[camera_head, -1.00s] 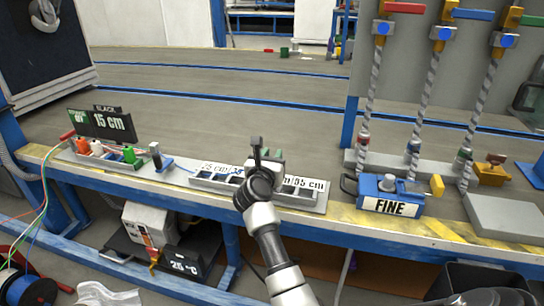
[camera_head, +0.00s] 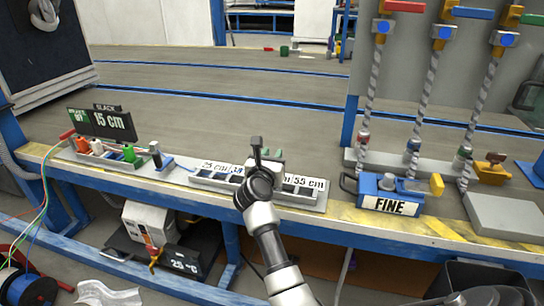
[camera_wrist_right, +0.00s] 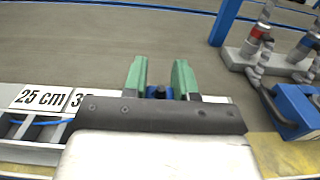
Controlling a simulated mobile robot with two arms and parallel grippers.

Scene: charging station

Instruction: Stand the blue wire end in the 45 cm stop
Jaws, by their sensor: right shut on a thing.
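My right gripper (camera_head: 268,154) is over the middle of the grey stop block (camera_head: 310,203) on the bench. In the right wrist view its green fingers (camera_wrist_right: 160,80) are shut on the blue wire end (camera_wrist_right: 158,91), a small blue piece with a dark top. The block carries the labels 25 cm, 35 cm and 55 cm. The gripper hides the 45 cm stop and its label, so I cannot tell whether the wire end touches the block. A blue wire (camera_wrist_right: 52,122) runs over the left part of the block. My left gripper is not in view.
Left of the block stand a black 15 cm display (camera_head: 106,124) and several coloured connectors. The grey surface behind the block is clear.

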